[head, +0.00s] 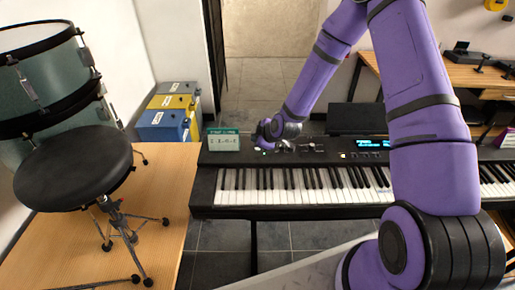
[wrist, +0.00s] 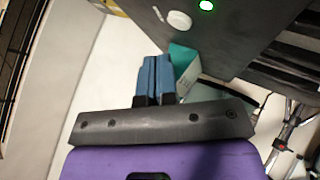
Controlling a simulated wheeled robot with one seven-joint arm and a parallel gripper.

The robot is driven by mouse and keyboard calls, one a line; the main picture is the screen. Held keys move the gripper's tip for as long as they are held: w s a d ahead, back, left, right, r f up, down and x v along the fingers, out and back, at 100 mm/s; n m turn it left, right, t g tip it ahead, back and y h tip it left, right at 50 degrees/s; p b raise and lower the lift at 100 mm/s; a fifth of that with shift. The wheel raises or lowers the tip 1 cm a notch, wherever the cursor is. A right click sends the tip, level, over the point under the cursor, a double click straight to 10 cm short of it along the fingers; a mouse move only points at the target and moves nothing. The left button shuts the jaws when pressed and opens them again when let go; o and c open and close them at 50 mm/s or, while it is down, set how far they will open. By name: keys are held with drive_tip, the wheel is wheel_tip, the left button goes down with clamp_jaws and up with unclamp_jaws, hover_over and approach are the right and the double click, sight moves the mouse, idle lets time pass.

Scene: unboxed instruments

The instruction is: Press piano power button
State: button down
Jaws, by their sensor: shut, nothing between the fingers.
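The piano (head: 300,199) is a black keyboard on a stand, seen across the middle of the head view. Its display (head: 372,143) is lit blue. In the wrist view, a round white button (wrist: 179,20) sits on the piano's dark panel beside a lit green light (wrist: 206,5). My gripper (wrist: 155,60) has its blue fingers shut together and empty. In the wrist view the fingertips appear below the button, near a teal card; I cannot tell the gap to the panel. In the head view my wrist is over the piano's left end and the fingertips are hard to make out.
The small teal-edged card (head: 223,141) stands on the piano's left end, close to my gripper. A black stool (head: 73,168) and a drum (head: 45,80) stand at left on a wooden platform. Coloured boxes (head: 168,112) sit behind. A wooden desk (head: 450,75) is at back right.

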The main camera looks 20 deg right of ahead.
drive_tip(key=shift+r, duration=2.45)
